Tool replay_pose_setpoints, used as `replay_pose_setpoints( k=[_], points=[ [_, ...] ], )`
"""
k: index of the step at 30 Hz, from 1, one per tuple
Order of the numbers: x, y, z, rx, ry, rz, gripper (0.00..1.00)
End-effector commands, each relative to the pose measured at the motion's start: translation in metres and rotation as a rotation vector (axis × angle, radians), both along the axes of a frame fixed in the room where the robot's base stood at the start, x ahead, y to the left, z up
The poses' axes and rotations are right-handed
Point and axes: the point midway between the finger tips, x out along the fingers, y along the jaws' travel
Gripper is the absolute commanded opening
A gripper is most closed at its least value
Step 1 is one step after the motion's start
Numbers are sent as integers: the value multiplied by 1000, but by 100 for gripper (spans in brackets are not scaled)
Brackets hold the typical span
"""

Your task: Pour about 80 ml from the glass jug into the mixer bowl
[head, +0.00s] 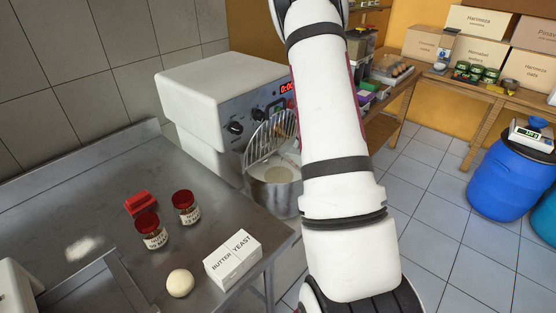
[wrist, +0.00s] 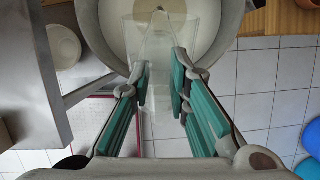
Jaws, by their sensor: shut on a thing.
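My gripper (wrist: 161,88) is shut on the clear glass jug (wrist: 155,112). In the wrist view the jug's far end overlaps the mixer bowl (wrist: 226,22) and its whitish contents. The jug appears tilted toward the bowl. A pale tapered shape shows within the jug's outline; I cannot tell whether it is liquid inside or a falling stream. In the head view my arm hides the gripper and most or all of the jug.
The steel table (head: 90,210) at left bears two red-lidded jars (head: 186,207), a red block (head: 141,203), a dough ball (head: 180,283) and a butter yeast box (head: 232,258). Blue barrels (head: 500,178) stand at right. Tiled floor is clear between.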

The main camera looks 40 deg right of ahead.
Motion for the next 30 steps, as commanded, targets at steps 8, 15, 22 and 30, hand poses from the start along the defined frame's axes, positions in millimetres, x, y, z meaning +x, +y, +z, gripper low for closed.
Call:
replay_pose_setpoints(
  k=[8, 15, 22, 30],
  points=[
    [10, 0, -2, 1, 32, 2, 0],
    [15, 0, -3, 0, 61, 1, 0],
    [21, 0, -4, 0, 88, 2, 0],
    [27, 0, -4, 2, 118, 2, 0]
  ],
)
